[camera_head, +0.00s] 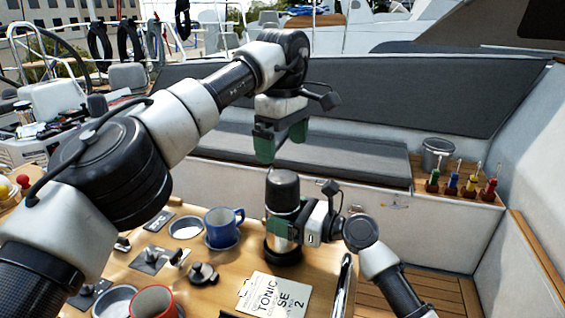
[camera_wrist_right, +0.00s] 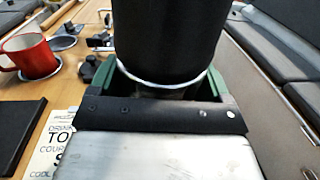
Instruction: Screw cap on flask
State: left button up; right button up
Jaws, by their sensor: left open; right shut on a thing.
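The flask (camera_head: 280,236) stands upright on the wooden table, with a metallic body and a dark ring around its foot. A tall black cap (camera_head: 283,189) sits on its top; whether it is screwed tight cannot be told. My right gripper (camera_head: 282,226) is shut on the flask from the right, around its body below the cap. In the right wrist view the black cap (camera_wrist_right: 168,30) rises above the green fingers, with a bright metal rim under it. My left gripper (camera_head: 282,142) is open and empty, pointing down directly above the cap, with a gap between them.
A blue mug (camera_head: 221,229) stands left of the flask, a red mug (camera_head: 153,303) nearer the front. A printed card (camera_head: 272,296) lies in front of the flask. Small metal fittings (camera_head: 150,260) lie at left. Coloured-handled tools (camera_head: 462,184) stand in a rack on the bench at right.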

pick_arm(q)
jog(key=shift+r, duration=0.4)
pick_arm(e)
jog(key=o, duration=1.7)
jog(key=shift+c, duration=0.2)
pick_arm(q)
jog(key=shift+f+b, duration=0.8)
pick_arm(e)
jog(key=v, duration=1.1)
jog(key=shift+a, duration=0.1)
